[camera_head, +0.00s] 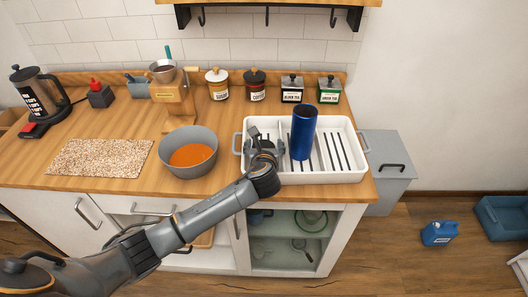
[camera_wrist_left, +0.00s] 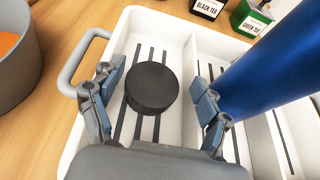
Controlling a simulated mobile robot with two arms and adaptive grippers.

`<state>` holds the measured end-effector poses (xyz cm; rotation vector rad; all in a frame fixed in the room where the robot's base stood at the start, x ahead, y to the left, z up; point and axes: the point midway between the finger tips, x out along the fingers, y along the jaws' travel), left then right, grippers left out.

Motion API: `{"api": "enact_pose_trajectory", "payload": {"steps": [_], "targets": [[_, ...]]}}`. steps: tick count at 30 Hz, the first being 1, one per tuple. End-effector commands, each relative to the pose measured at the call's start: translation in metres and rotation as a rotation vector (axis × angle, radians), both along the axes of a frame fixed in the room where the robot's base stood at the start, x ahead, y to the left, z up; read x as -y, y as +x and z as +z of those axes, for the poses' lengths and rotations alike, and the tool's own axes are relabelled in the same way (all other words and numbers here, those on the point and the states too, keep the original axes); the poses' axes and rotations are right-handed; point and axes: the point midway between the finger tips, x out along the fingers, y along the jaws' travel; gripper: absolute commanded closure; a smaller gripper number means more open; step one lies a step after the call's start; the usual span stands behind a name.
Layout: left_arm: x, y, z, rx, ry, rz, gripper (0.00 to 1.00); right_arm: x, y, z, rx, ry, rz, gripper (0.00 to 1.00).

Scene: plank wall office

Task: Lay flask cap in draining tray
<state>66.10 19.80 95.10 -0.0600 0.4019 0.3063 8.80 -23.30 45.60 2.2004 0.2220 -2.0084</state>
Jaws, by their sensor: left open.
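The flask cap is a black round disc (camera_wrist_left: 152,88) lying flat in the left compartment of the white draining tray (camera_head: 322,178), over its dark slots. My left gripper (camera_head: 262,145) is over that compartment. In the left wrist view its fingers (camera_wrist_left: 156,102) are open, one on each side of the cap and apart from it. In the head view the gripper largely hides the cap. The blue flask (camera_head: 303,132) stands upright in the tray, right of the gripper; in the left wrist view it (camera_wrist_left: 272,72) is close to the right finger. My right gripper is out of view.
A grey bowl of orange soup (camera_head: 188,152) stands left of the tray. Tea tins (camera_head: 292,90) and jars (camera_head: 217,85) line the back of the counter. A speckled mat (camera_head: 100,157) lies at the left.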

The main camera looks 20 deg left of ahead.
Motion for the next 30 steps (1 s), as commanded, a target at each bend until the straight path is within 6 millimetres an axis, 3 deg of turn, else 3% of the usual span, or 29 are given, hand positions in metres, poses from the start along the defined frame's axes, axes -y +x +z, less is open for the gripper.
{"api": "enact_pose_trajectory", "payload": {"steps": [6,12,18,30], "targets": [[0.013,-0.040,0.021,0.006,0.000,-0.001,0.23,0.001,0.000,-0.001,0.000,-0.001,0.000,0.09],[0.022,-0.067,0.034,0.007,0.001,-0.001,0.23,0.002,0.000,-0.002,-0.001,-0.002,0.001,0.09],[0.024,-0.076,0.039,0.009,0.001,0.001,0.23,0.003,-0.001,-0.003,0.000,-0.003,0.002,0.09],[0.024,-0.076,0.040,0.010,0.002,0.002,0.23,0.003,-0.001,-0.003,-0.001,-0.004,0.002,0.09]]}}
